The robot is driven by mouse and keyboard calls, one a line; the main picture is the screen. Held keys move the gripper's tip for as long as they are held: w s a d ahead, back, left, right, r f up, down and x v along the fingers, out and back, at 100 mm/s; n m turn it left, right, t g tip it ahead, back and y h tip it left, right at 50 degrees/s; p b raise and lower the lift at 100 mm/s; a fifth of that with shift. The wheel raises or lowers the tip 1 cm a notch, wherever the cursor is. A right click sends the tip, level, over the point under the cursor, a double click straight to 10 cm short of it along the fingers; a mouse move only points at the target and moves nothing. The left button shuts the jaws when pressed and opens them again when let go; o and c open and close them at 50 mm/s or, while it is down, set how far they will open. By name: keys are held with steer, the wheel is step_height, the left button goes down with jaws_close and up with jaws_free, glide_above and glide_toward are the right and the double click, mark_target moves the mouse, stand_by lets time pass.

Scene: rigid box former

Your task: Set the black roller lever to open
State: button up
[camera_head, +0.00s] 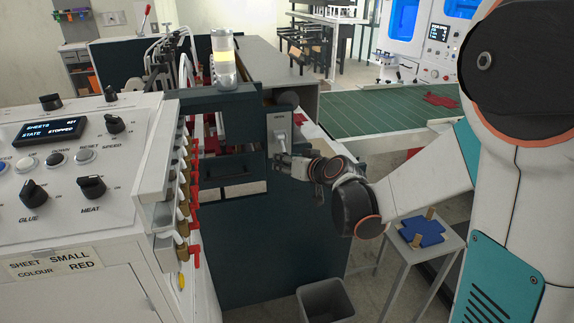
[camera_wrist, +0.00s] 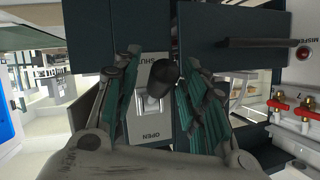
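The black roller lever (camera_wrist: 164,75) sits on a pale plate (camera_wrist: 140,122) in the wrist view, its black knob toward the end marked SHUT. The word OPEN is at the plate's other end, upside down in this view. My gripper (camera_wrist: 160,62) is open, with one teal-padded finger on each side of the knob; gaps show beside it, and contact cannot be made out. In the head view the plate (camera_head: 280,122) is on the dark machine side, and my gripper (camera_head: 284,160) is at its lower part. The knob is hidden there by my gripper.
The control panel (camera_head: 70,160) with red-handled valves (camera_head: 193,225) along its edge is left of my gripper. A small table (camera_head: 440,240) with a blue piece (camera_head: 422,231) stands at right. A grey bin (camera_head: 325,300) is on the floor below. A dark bar (camera_wrist: 255,43) crosses beside my gripper.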

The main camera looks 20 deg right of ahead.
steer(key=shift+w, duration=0.1)
jaws_close()
steer(key=shift+r, duration=0.1)
steer(key=r+g+p, duration=0.1)
steer(key=p, duration=0.1)
steer(key=r+g+p, duration=0.1)
steer(key=p, duration=0.1)
steer(key=shift+s+r+h+p, duration=0.15)
steer(key=shift+s+h+p, duration=0.15)
steer(key=shift+s+p, duration=0.1)
steer(key=r+g+p, duration=0.2)
steer(key=p, duration=0.1)
steer(key=shift+m+g+p, duration=0.4)
steer(key=r+g+p, duration=0.1)
steer(key=g+p, duration=0.1)
steer(key=shift+r+g+p, duration=0.35)
steer(key=shift+g, duration=0.05)
steer(key=shift+w+r+m+g+p, duration=0.3)
steer(key=shift+r+g+p, duration=0.35)
steer(key=shift+g, duration=0.35)
steer(key=shift+w+r+m+g+p, duration=0.25)
steer(key=shift+r+g+p, duration=0.3)
steer(key=shift+g+p, duration=0.35)
